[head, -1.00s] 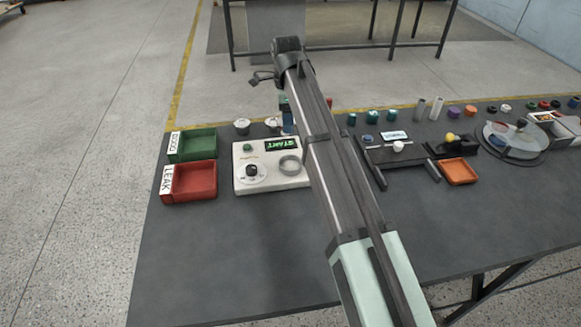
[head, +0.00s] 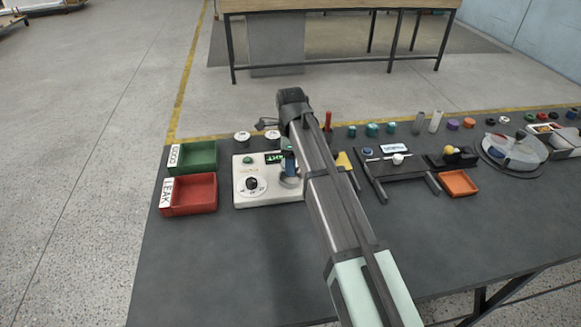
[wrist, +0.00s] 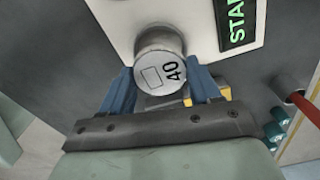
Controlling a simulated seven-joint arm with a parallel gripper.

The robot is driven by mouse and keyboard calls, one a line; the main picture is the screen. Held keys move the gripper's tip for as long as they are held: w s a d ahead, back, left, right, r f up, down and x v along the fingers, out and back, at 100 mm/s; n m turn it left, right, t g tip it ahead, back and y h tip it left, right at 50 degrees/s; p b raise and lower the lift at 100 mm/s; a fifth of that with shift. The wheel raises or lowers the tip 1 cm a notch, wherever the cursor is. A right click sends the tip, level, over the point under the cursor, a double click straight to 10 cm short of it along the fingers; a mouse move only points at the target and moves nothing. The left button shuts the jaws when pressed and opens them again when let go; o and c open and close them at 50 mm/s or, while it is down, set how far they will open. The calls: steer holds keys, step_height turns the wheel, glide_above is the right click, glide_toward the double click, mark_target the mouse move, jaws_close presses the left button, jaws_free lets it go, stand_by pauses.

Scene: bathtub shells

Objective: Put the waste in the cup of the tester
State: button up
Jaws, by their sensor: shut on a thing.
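The tester is a white box (head: 245,192) with a dark knob, a green button and a lit green display (wrist: 236,22). Its grey cup (head: 290,182) is at the box's right side, partly hidden by my gripper in the head view. My gripper (head: 289,166) is over the cup, pointing down. In the wrist view my gripper's blue fingers (wrist: 160,82) are shut on a grey round piece of waste (wrist: 155,76) marked "40". The piece lines up with the cup; I cannot tell how deep it sits there.
A green GOOD tray (head: 197,157) and a red LEAK tray (head: 190,194) stand left of the tester. Two white-topped pieces (head: 242,137) are behind it. A red post (head: 328,120) and a yellow thing (head: 345,160) are close to my arm. The front table is clear.

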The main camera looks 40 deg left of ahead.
steer(key=shift+f, duration=1.4)
steer(key=shift+f, duration=0.1)
steer(key=o, duration=1.2)
step_height(320, 180, up, 12)
